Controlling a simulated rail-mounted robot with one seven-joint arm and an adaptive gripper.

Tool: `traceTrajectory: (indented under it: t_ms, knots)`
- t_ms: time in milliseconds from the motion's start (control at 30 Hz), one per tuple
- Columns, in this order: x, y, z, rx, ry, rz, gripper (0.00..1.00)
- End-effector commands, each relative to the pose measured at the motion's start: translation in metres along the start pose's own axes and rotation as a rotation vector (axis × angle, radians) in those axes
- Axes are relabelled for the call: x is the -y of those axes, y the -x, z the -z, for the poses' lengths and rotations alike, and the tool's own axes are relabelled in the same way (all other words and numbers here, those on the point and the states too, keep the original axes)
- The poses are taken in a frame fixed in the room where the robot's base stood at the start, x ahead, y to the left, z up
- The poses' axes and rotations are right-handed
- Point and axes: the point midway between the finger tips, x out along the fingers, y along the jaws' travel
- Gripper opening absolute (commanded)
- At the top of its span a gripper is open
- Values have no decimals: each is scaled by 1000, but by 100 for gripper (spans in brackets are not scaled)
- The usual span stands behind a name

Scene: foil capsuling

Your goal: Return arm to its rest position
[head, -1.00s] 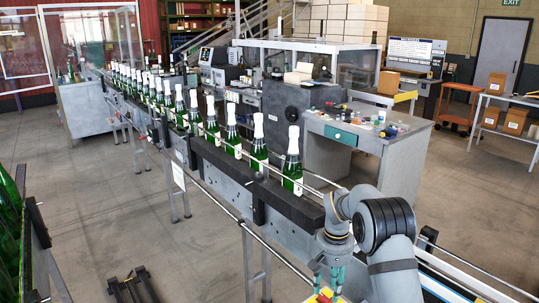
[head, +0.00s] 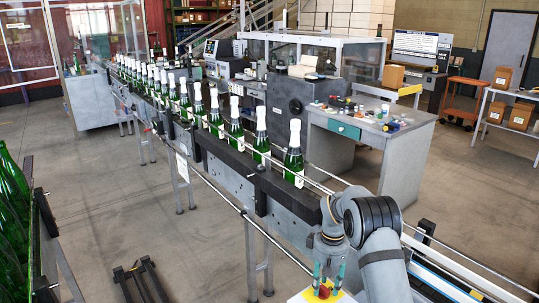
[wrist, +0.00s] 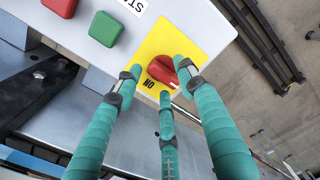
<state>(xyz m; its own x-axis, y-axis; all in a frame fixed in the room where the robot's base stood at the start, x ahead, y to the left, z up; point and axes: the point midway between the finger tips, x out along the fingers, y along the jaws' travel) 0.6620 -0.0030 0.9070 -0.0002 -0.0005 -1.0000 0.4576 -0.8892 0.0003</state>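My gripper (head: 327,281) is at the bottom of the head view, pointing down over a control panel. Its three teal fingers are spread apart and hold nothing that I can see in the wrist view (wrist: 154,83). A red rotary knob (wrist: 160,70) on a yellow plate (wrist: 160,42) lies just beyond the fingertips, partly hidden by the right finger. Whether a fingertip touches the knob I cannot tell. The knob also shows between the fingers in the head view (head: 322,291). My arm is bent low at the lower right, beside the conveyor.
A green button (wrist: 106,29) and a red button (wrist: 60,6) sit on the white panel. The conveyor (head: 226,172) carries a line of green foil-topped bottles (head: 262,137) close behind my arm. A bench (head: 405,155) stands beyond it. Open floor (head: 110,225) lies left of the conveyor.

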Motion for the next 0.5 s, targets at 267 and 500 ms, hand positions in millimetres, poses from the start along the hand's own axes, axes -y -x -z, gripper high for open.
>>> traceTrajectory:
  t_ms: [267,500]
  knots:
    - [0,6,1,-1,168,0,40]
    - [0,8,1,0,188,1,40]
